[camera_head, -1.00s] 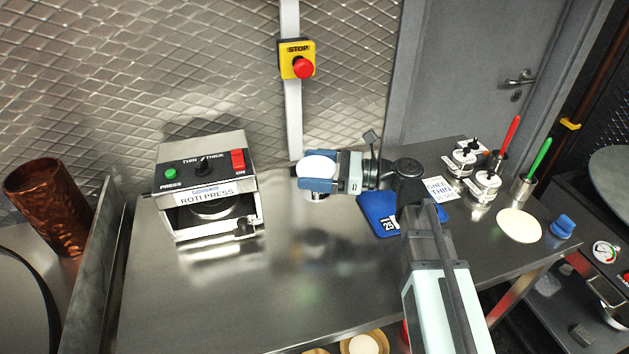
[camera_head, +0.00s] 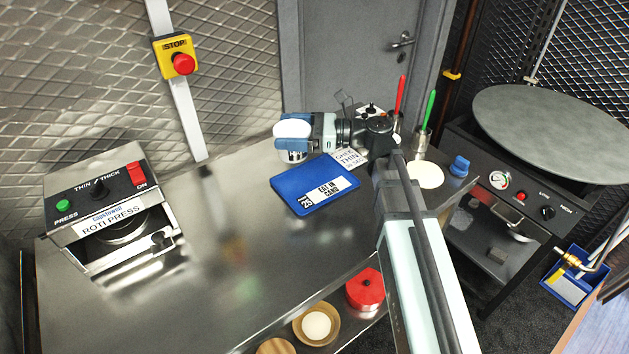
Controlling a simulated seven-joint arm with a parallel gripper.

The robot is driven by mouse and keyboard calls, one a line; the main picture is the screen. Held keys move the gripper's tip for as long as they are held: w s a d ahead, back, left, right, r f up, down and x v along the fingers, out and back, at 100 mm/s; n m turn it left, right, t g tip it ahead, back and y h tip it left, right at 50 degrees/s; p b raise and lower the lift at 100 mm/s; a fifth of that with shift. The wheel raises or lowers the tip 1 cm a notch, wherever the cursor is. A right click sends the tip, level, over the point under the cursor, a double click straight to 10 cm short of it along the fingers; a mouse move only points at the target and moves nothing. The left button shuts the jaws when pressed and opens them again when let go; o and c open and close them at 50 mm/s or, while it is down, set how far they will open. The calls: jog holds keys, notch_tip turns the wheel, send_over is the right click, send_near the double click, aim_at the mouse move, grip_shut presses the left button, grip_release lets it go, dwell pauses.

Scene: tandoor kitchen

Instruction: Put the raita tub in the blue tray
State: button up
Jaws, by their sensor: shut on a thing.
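The raita tub (camera_head: 290,156) is a small white tub with a pale round top and dark marks on its side. My gripper (camera_head: 293,131) is shut on it, with blue fingers around its upper part. The blue tray (camera_head: 287,189) lies flat on the steel counter, with a white printed card on it. In the picture the tub is just above the tray's back left edge. I cannot tell exactly how high the tub is or whether it is over the tray. The fingers hide part of the tub.
The roti press (camera_head: 110,205) stands at the left of the steel counter (camera_head: 215,260). Red and green handled tools, a ghee sign (camera_head: 349,158), a flat bread (camera_head: 425,174) and a blue object (camera_head: 459,166) are at the right. A red pot (camera_head: 366,288) sits below the front edge.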

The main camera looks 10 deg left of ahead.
jog(key=w+d, duration=0.3)
jog(key=d, duration=0.2)
jog(key=shift+n+g, duration=0.5)
jog(key=shift+g, duration=0.3)
jog(key=shift+s+d+f, duration=0.1)
jog(key=shift+s+f, duration=0.2)
jog(key=shift+f, duration=1.3)
jog(key=shift+s+a+f, duration=0.1)
jog(key=shift+s+f, duration=0.25)
jog(key=shift+f, duration=1.3)
jog(key=shift+s+d+f, duration=0.1)
jog(key=shift+s+f, duration=0.2)
jog(key=shift+f, duration=1.3)
jog(key=shift+f, duration=0.15)
jog(key=o, duration=0.9)
jog(key=shift+w+d+r, duration=0.1)
jog(key=shift+d+r, duration=0.1)
jog(key=shift+d, duration=0.05)
send_over(358, 180)
